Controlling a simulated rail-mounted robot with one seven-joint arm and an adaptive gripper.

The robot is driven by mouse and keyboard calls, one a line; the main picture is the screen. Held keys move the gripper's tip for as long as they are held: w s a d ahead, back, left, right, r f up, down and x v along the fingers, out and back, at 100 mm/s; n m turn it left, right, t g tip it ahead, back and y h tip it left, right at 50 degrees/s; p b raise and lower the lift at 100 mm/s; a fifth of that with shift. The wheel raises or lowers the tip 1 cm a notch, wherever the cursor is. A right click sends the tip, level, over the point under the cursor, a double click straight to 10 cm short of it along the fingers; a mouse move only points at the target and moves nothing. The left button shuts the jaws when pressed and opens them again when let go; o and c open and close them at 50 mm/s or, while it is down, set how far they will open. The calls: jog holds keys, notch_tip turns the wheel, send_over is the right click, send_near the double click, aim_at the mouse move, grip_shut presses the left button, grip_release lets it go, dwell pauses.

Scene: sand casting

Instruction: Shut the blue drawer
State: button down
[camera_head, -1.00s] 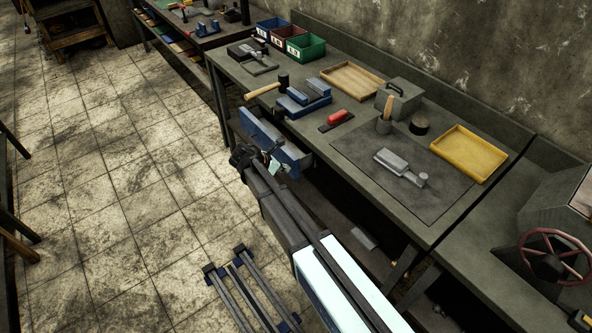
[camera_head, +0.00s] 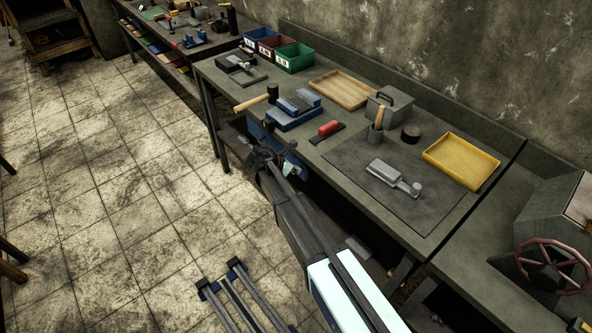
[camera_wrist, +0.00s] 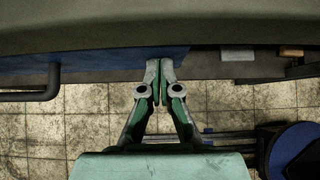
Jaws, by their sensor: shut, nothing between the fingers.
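The blue drawer (camera_head: 257,132) is under the front edge of the grey workbench, with its front partly hidden behind my gripper and arm. In the head view its front lies close to the bench edge; I cannot tell whether a small gap is left. In the wrist view the blue drawer front (camera_wrist: 105,67) is a narrow strip below the bench edge, with a dark bar handle (camera_wrist: 35,94) at the left. My gripper (camera_wrist: 160,72) is shut and empty, its fingertips at the right part of the drawer front, seemingly touching it. It also shows in the head view (camera_head: 268,159).
The workbench (camera_head: 330,185) carries a hammer (camera_head: 256,98), a red-handled tool (camera_head: 328,128), a wooden tray (camera_head: 343,88), a yellow tray (camera_head: 461,160) and several bins. A red handwheel (camera_head: 554,265) stands at the right.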

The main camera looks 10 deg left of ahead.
jog(key=shift+w+d+r, duration=0.1)
jog(key=shift+w+r, duration=0.05)
jog(key=shift+w, duration=0.15)
jog(key=s+a+r+m+y+b, duration=0.1)
jog(key=s+a+r+m, duration=0.2)
jog(key=s, duration=0.3)
jog(key=s+a+r+m+b, duration=0.1)
jog(key=s+a+r+m, duration=0.1)
jog(key=s+a, duration=0.3)
jog(key=s+d+f+m+g, duration=0.3)
jog(key=s+d+f+m, duration=0.3)
jog(key=d, duration=0.3)
jog(key=s+d+f+m+g+y, duration=0.1)
jog(key=s+d+f+m+g, duration=0.15)
jog(key=s+d+f, duration=0.45)
jog(key=s+d+f+m+g, duration=0.2)
jog(key=s+d+f+m, duration=0.25)
jog(key=d+f, duration=0.5)
jog(key=s+d+f+m+g+y, duration=0.1)
jog(key=s+d+f+m+g, duration=0.2)
jog(key=s+d, duration=0.7)
jog(key=s+d+f+m+g+y, duration=0.2)
jog(key=s+d+f+m, duration=0.3)
jog(key=s, duration=1.1)
jog(key=d+m+g, duration=0.1)
jog(key=d+m, duration=0.1)
jog(key=d, duration=0.2)
jog(key=shift+s+d+f+m, duration=0.25)
jog(key=shift+d+m, duration=0.1)
jog(key=shift+m, duration=0.05)
